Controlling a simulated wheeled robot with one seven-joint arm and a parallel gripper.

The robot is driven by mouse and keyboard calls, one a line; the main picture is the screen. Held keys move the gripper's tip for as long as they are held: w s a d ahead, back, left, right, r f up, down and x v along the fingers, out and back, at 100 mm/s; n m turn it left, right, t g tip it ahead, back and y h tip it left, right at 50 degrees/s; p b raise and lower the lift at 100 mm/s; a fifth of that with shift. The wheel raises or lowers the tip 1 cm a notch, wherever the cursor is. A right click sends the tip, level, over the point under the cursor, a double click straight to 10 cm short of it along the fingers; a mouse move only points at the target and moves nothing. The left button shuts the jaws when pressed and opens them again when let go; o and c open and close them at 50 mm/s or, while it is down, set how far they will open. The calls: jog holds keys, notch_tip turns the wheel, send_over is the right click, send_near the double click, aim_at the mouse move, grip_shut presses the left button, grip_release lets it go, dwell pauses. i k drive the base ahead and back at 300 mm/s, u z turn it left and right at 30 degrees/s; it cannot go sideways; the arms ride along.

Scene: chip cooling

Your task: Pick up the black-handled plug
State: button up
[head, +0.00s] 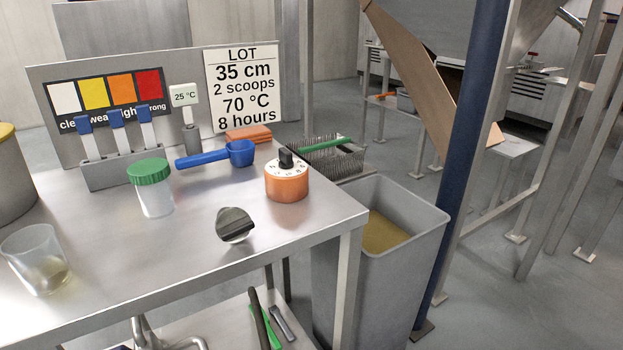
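The black-handled plug (235,225) lies on the steel table (170,260), near its front right part. My gripper is not in this view.
An orange dial timer (287,182) stands behind and right of the plug. A blue scoop (219,154), a green-lidded jar (152,187) and a clear beaker (38,259) are also on the table. A grey bin (405,267) stands beyond the right edge. Bare tabletop surrounds the plug.

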aim_at(232, 225)
jog(key=u, duration=0.05)
jog(key=k, duration=0.9)
